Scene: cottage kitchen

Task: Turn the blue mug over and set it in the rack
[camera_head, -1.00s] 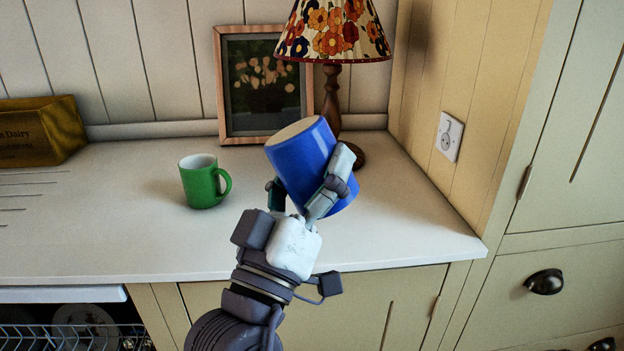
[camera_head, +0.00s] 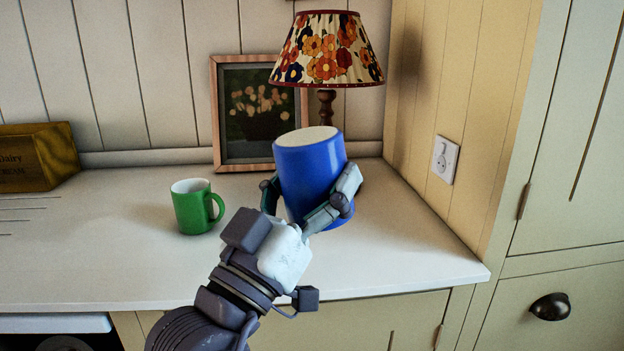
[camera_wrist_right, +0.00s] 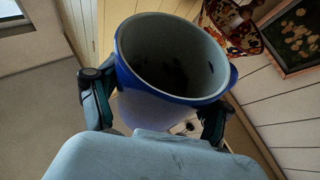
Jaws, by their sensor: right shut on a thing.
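The blue mug (camera_head: 310,172) is held in the air above the counter, close to upside down with a slight tilt. Its pale base faces up in the head view. My right gripper (camera_head: 308,202) is shut on its sides. In the right wrist view the open mouth of the mug (camera_wrist_right: 172,55) faces the camera and its dark inside looks empty. The two fingers of the right gripper (camera_wrist_right: 160,108) lie on either side of it. Part of the rack (camera_head: 62,345) may show at the bottom left edge, below the counter. My left gripper is not in view.
A green mug (camera_head: 194,206) stands upright on the white counter (camera_head: 100,250), left of my right gripper. A lamp (camera_head: 333,50) and a framed picture (camera_head: 235,110) stand behind the blue mug. A yellow-brown box (camera_head: 40,157) is at the far left. The front right counter is clear.

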